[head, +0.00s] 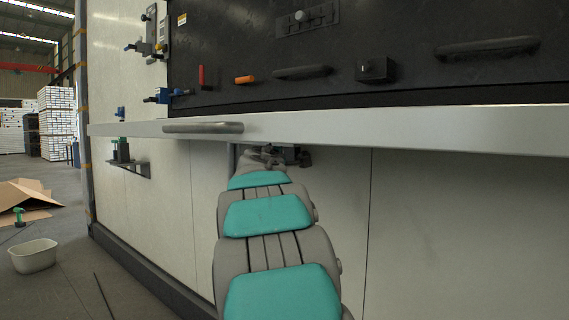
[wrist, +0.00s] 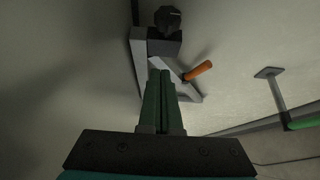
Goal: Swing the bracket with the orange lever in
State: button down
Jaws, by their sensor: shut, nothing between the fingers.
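The bracket (wrist: 140,62) is a grey angled frame against the pale wall in the wrist view, with a dark block and black knob (wrist: 168,18) at its top. Its orange lever (wrist: 198,71) sticks out to the right. My gripper (wrist: 160,73) is shut and empty, its green fingers overlapping the bracket just left of the lever. I cannot tell whether they touch the bracket. In the head view, my arm reaches under the pale ledge; dark bracket parts (head: 304,157) show at its far end, the rest hidden behind the arm. The orange lever is not visible there.
The pale ledge (head: 350,126) runs across above my arm, with a grey handle (head: 203,128) on it. A bracket with a green part (head: 122,150) is on the wall to the left. A green-ended grey bar (wrist: 280,95) stands right of the lever in the wrist view.

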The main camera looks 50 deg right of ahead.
jog(key=v, duration=0.6)
jog(key=shift+s+b, duration=0.45)
jog(key=shift+d+f, duration=0.1)
